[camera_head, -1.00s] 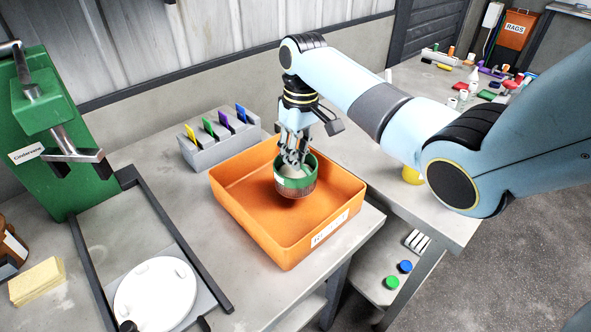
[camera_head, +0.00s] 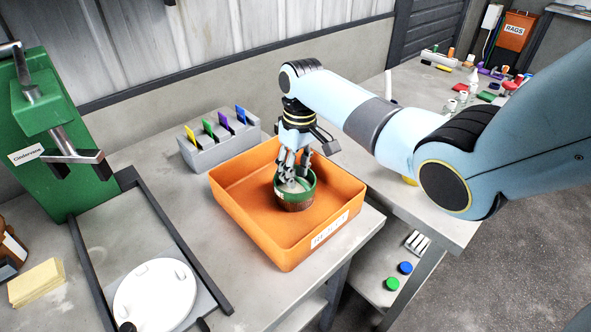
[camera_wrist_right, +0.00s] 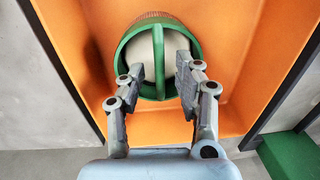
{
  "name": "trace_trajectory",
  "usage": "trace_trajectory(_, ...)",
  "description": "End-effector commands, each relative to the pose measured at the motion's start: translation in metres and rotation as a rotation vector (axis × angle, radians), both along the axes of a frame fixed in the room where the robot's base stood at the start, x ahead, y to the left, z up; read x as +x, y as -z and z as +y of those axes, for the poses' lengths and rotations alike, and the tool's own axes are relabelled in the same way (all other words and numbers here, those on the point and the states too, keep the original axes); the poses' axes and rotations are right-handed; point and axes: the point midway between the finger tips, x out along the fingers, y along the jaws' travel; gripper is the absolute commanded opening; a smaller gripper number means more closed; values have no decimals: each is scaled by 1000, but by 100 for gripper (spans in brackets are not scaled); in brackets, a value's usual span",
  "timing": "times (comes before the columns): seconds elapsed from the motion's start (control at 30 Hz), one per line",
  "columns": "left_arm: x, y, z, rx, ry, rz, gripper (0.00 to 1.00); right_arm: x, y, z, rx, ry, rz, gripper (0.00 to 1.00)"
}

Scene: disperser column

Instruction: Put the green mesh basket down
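The green mesh basket (camera_head: 296,200) has a green rim and a brownish mesh lower wall. It sits upright on the floor of the orange tray (camera_head: 237,222), apart from the tray's walls. In the right wrist view the basket (camera_wrist_right: 127,48) shows a green bar across its top and something pale inside. My right gripper (camera_head: 294,178) is right above the basket, pointing down. Its fingers (camera_wrist_right: 158,78) are spread to either side of the bar, with gaps between. My left gripper is not in view.
A grey holder (camera_head: 205,150) with several coloured cards stands behind the tray. A green press (camera_head: 62,150) and a frame with a white disc (camera_head: 155,297) are at the left. A yellow sponge (camera_head: 36,283) lies at the far left. Bare table lies left of the tray.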

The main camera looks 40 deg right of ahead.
Motion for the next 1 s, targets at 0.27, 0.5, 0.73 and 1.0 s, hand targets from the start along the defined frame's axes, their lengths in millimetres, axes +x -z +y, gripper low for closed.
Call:
trace_trajectory(0.27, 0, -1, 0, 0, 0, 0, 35, 1, -12, -1, -1, -1, -2, 33)
trace_trajectory(0.5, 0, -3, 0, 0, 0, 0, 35, 2, -63, -5, -2, -1, -6, 33)
trace_trajectory(0.73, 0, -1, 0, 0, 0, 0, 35, 2, -106, -9, -1, 0, -4, 33)
trace_trajectory(1.0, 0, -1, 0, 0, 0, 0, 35, 1, -122, -9, 0, 0, 0, 33)
